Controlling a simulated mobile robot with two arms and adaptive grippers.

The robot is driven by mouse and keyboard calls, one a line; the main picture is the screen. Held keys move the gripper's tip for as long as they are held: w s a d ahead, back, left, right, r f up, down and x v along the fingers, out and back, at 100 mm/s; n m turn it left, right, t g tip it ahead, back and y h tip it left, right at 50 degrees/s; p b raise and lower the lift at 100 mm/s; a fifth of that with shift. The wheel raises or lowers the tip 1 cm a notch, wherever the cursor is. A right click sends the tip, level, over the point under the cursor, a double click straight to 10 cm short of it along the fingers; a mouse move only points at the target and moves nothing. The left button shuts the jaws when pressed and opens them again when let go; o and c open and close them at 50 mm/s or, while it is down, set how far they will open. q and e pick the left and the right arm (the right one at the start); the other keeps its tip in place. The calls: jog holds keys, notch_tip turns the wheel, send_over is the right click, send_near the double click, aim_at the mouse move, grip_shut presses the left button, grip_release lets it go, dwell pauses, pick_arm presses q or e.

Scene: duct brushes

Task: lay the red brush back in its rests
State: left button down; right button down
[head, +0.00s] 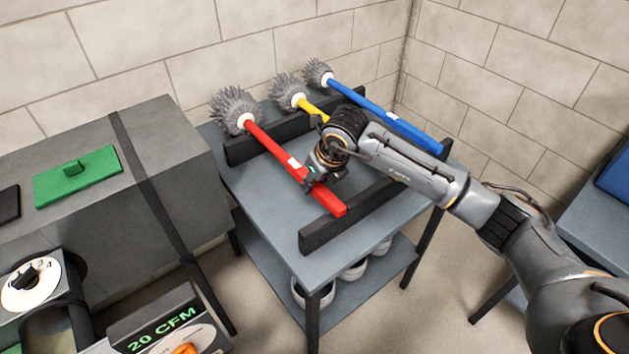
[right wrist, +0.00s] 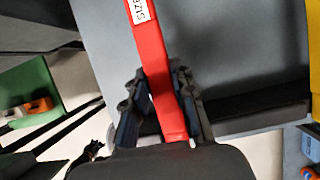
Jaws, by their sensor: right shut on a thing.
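The red brush (head: 275,146) has a grey bristle head (head: 235,108) at the back and a red handle running toward the front. My right gripper (head: 318,180) is shut on the handle near its free end. In the right wrist view, the gripper (right wrist: 158,95) has a finger on each side of the red handle (right wrist: 148,50). The handle crosses over the back dark rest (head: 240,151) and its end is at the front dark rest (head: 318,234). I cannot tell whether it touches them or hangs just above. My left gripper is not in view.
A yellow brush (head: 314,108) and a blue brush (head: 385,116) lie to the right on the same grey table (head: 262,186). A duct (head: 90,215) with a green plate (head: 78,177) stands left. White rolls sit on the lower shelf (head: 275,258).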

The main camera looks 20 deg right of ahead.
jog(key=c, duration=1)
grip_release()
